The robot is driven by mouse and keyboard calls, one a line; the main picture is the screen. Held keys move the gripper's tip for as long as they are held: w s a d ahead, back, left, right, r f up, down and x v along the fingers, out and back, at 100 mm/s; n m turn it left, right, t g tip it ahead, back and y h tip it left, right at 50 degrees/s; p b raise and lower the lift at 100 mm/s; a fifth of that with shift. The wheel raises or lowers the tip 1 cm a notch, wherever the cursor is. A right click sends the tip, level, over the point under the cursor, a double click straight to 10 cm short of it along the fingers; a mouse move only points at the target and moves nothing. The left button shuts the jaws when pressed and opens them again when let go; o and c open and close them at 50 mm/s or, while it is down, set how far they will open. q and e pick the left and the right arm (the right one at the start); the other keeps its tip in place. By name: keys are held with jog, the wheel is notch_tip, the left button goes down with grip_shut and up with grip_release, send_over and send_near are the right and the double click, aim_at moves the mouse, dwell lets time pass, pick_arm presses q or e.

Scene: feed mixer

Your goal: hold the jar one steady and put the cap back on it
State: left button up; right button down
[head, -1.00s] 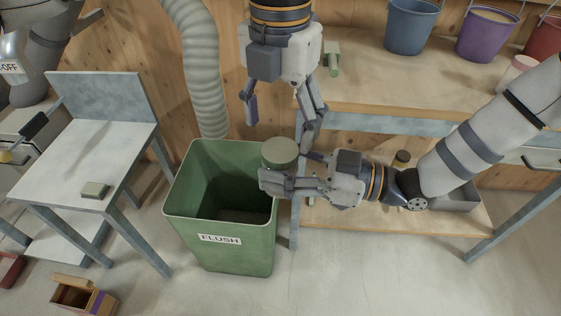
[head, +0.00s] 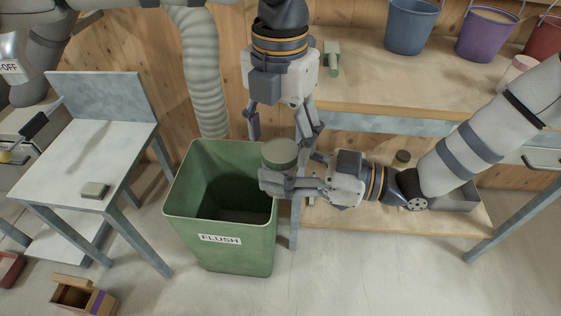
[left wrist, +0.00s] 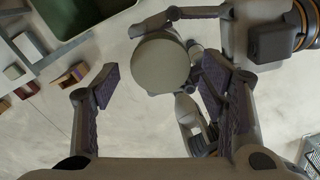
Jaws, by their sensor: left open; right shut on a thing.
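My right gripper (head: 268,182) is shut on the jar (head: 280,166) and holds it upright at the right rim of the green bin. A round, flat grey-green cap (head: 278,151) appears to sit on top of the jar; it also shows from above in the left wrist view (left wrist: 160,66). I cannot tell how firmly it is seated. My left gripper (head: 281,136) is open and empty above the jar, with its fingers spread to either side of the cap, apart from it. In the left wrist view my left gripper (left wrist: 157,78) has the cap between and beyond its fingertips.
The green FLUSH bin (head: 222,255) stands open under the jar's left side. A workbench (head: 440,100) with buckets and a lower shelf (head: 440,222) is at the right. A small table (head: 85,150) holding a small block (head: 95,190) is at the left.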

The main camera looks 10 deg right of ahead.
pick_arm(q)
jog(key=shift+f, duration=0.75)
jog(key=c, duration=1.1)
jog(key=o, duration=1.2)
jog(key=shift+r, duration=2.3)
jog(key=o, duration=0.5)
jog(key=shift+o, duration=0.2)
